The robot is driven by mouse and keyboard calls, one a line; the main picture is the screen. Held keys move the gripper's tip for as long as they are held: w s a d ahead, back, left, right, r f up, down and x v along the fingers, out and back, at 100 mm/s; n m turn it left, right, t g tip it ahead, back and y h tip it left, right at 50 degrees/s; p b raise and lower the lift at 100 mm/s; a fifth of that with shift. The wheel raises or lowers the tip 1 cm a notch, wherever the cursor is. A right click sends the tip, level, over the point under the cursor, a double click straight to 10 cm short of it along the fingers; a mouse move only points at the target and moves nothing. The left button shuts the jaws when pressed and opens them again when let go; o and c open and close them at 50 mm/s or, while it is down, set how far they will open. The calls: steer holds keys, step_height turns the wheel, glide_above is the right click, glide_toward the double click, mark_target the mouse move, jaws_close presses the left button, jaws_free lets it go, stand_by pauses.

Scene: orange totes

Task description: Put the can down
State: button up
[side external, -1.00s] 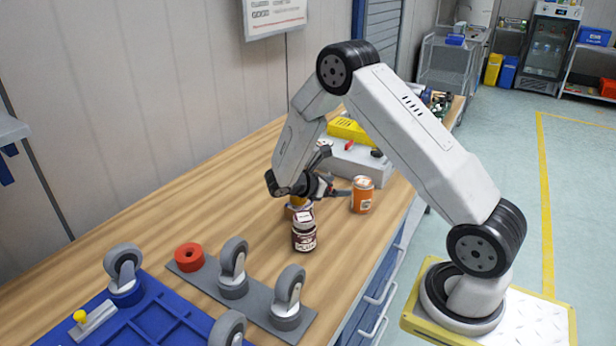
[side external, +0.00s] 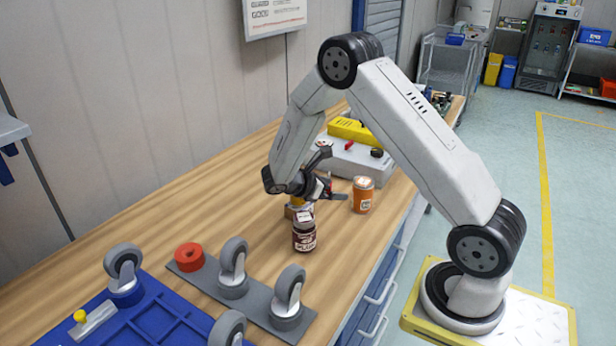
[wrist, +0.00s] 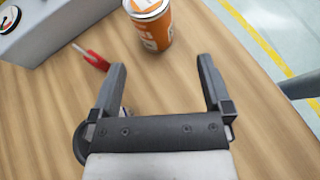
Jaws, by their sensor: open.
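An orange can (side external: 362,198) with a pale top stands upright on the wooden bench. It also shows at the top of the wrist view (wrist: 152,28), where the upper edge cuts it off. My gripper (wrist: 161,66) is open, with nothing between its two fingers. The can stands beyond the fingertips, apart from them. In the side view my gripper (side external: 334,191) is low over the bench, just left of the can.
A grey box (side external: 352,161) with red and black knobs stands behind. Casters on a grey plate (side external: 260,308) and a blue tray (side external: 165,322) lie at front left.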

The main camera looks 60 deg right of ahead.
steer(key=s+a+r+m+t+y, duration=0.2)
steer(key=s+a+m+t+y, duration=0.1)
steer(key=a, duration=0.8)
steer(key=s+a+r+m+t+y, duration=0.3)
steer(key=a+m+y, duration=0.5)
steer(key=a, duration=0.3)
steer(key=shift+s+m+t, duration=0.5)
steer(key=shift+s+t, duration=0.1)
steer(key=shift+t, duration=0.7)
steer(key=shift+f, duration=0.1)
